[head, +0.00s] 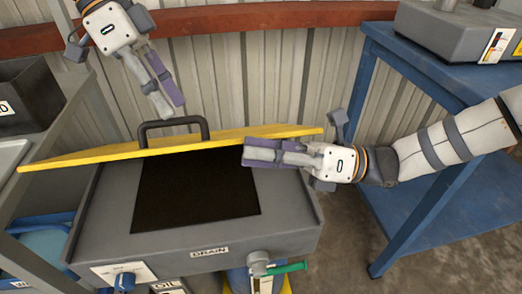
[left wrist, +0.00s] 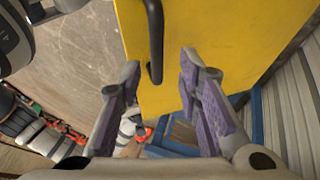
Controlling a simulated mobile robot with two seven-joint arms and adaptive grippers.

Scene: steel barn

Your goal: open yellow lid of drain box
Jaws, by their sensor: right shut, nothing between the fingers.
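The yellow lid (head: 90,155) of the grey drain box (head: 290,222) is raised and seen nearly edge-on in the head view. The dark opening (head: 195,195) shows in front of it. The lid's dark handle (head: 172,124) stands on its far side. My left gripper (head: 172,109) is open above and behind the lid, close to the handle. In the left wrist view, the yellow lid (left wrist: 215,35) fills the top and the handle (left wrist: 156,40) lies between the spread fingers. My right gripper (head: 246,154) is shut and empty at the lid's right part, over the opening.
A blue table (head: 440,85) with a grey device (head: 455,35) stands at the right. A grey shelf (head: 75,110) with a dark bin (head: 30,90) stands at the left. A corrugated wall (head: 270,80) is close behind. A green-handled valve (head: 285,268) sticks out at the box's front.

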